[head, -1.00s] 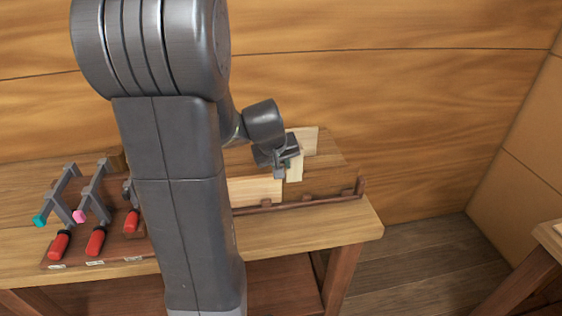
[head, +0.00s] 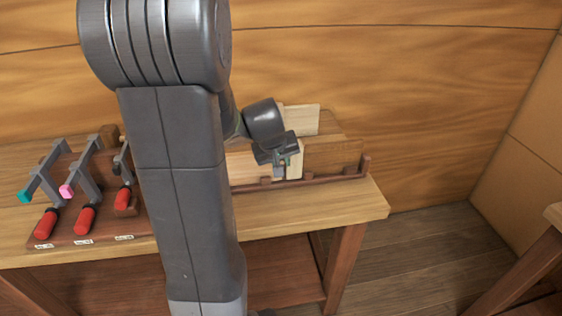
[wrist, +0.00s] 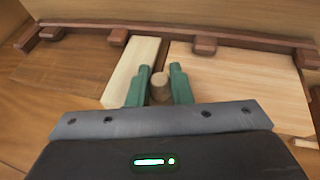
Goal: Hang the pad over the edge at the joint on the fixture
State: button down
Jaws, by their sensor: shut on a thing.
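My gripper (head: 281,168) is over the right part of the bench, low at the fixture. In the wrist view its green fingers (wrist: 159,88) are shut on a round wooden knob, which I take to be the pad's handle. The pad (wrist: 132,72) shows as a pale strip beside the fingers, and in the head view (head: 296,163) it stands upright just behind the front rail. The fixture (head: 318,179) has a low dark rail with small blocks. A light plank (wrist: 230,85) and a darker plank (wrist: 60,75) lie either side of the pad. The joint is hidden; I cannot tell whether the pad touches the planks.
Several clamps with red handles (head: 85,220) stand on a dark board at the bench's left. A pale board (head: 303,119) stands behind my gripper. My arm hides the bench's middle. Bare bench top (head: 310,203) lies in front of the rail. A wooden wall is behind.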

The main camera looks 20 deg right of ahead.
jog(key=shift+f, duration=0.3)
dwell(0.5)
jog(key=c, duration=1.2)
grip_release()
jog(key=shift+c, duration=0.2)
jog(key=v, duration=1.4)
jog(key=shift+f, duration=0.15)
jog(key=x, duration=1.3)
jog(key=shift+w+d+f, duration=0.15)
jog(key=shift+f, duration=0.1)
jog(key=shift+r, duration=0.15)
